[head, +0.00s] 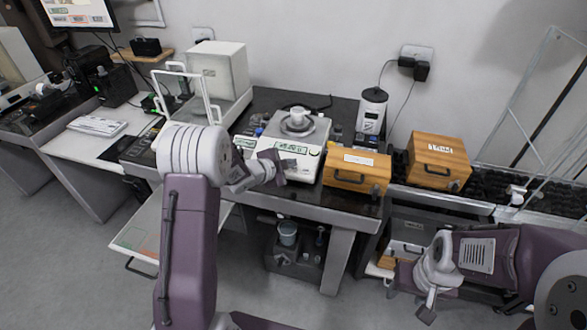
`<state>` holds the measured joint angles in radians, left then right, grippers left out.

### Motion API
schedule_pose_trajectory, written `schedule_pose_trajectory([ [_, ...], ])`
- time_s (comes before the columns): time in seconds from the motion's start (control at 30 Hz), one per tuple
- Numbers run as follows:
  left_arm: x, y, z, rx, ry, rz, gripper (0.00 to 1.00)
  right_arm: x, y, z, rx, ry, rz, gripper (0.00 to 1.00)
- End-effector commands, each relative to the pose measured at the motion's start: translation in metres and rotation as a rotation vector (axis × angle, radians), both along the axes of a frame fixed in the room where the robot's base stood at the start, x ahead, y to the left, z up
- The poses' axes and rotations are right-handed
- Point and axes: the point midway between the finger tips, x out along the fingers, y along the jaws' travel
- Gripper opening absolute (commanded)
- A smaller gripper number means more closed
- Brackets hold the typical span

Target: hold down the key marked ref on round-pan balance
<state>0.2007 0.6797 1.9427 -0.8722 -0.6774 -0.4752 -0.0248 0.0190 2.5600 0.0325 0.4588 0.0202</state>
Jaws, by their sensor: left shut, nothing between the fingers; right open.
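The round-pan balance (317,136) is white and stands on the dark-topped table in the middle. A small white cup (300,113) sits on its round pan (294,129). Green-lit display areas show on its front panel. My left gripper (279,164) is shut and empty at the front of the balance, covering part of the panel. The key marked ref cannot be made out, and I cannot tell whether the fingertips touch the panel. My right gripper (415,291) is open, low at the right, away from the balance.
Two wooden boxes, one nearer (357,173) and one farther (438,161), stand right of the balance. A white boxy instrument (219,72) with a frame is at the left. A pale keyboard (97,126) lies on the left table.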

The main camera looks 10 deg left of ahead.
Motion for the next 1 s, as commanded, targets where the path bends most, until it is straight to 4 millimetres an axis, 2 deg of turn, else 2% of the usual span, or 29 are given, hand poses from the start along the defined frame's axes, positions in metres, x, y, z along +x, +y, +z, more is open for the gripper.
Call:
schedule_pose_trajectory([
  [1.0,0.0025,-0.0001,-0.008,0.0,0.0,0.0,0.0,0.0,0.0,-0.0059,0.0,0.0,0.0,0.5],
])
